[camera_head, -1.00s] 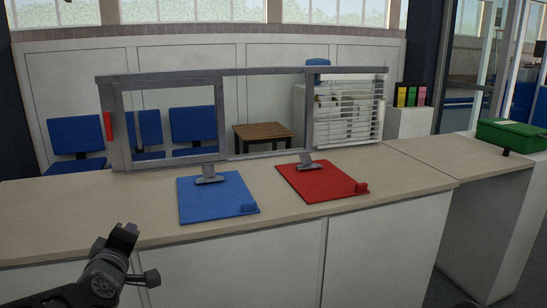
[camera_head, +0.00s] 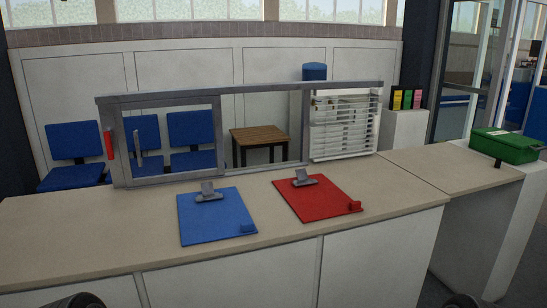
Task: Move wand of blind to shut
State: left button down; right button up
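The white slatted blind (camera_head: 344,130) hangs in the right part of the grey window frame (camera_head: 245,91) above the counter. Dark gaps show between several slats, and the lower slats look closer together. The wand is too small to make out clearly against the blind. Only dark rounded parts of my arms show at the bottom edge, left and right. No gripper fingers are visible, and nothing of mine touches the blind.
A blue clipboard (camera_head: 213,220) and a red clipboard (camera_head: 318,205) lie on the counter (camera_head: 90,222). A red handle (camera_head: 109,145) is on the frame's left side. A green box (camera_head: 508,146) sits at right. Blue chairs and a brown table (camera_head: 259,137) stand behind.

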aim_at(375, 116)
jog(key=i+l+z, duration=0.1)
jog(key=l, duration=0.25)
jog(key=i+l+z, duration=0.15)
jog(key=l, duration=0.25)
jog(key=i+l+z, duration=0.1)
jog(key=i+l, duration=0.3)
jog(key=l, duration=0.4)
jog(key=i+l+u, duration=0.1)
jog(key=l, duration=0.4)
jog(key=i+l, duration=0.15)
jog(key=l, duration=0.4)
jog(key=i+l, duration=0.15)
jog(key=l, duration=0.4)
jog(key=i+l+u, duration=0.1)
jog(key=l, duration=0.4)
jog(key=i+l, duration=0.15)
jog(key=l, duration=0.4)
jog(key=i+l+u, duration=0.1)
jog(key=l, duration=0.45)
jog(key=i+l, duration=0.1)
jog(key=l, duration=0.45)
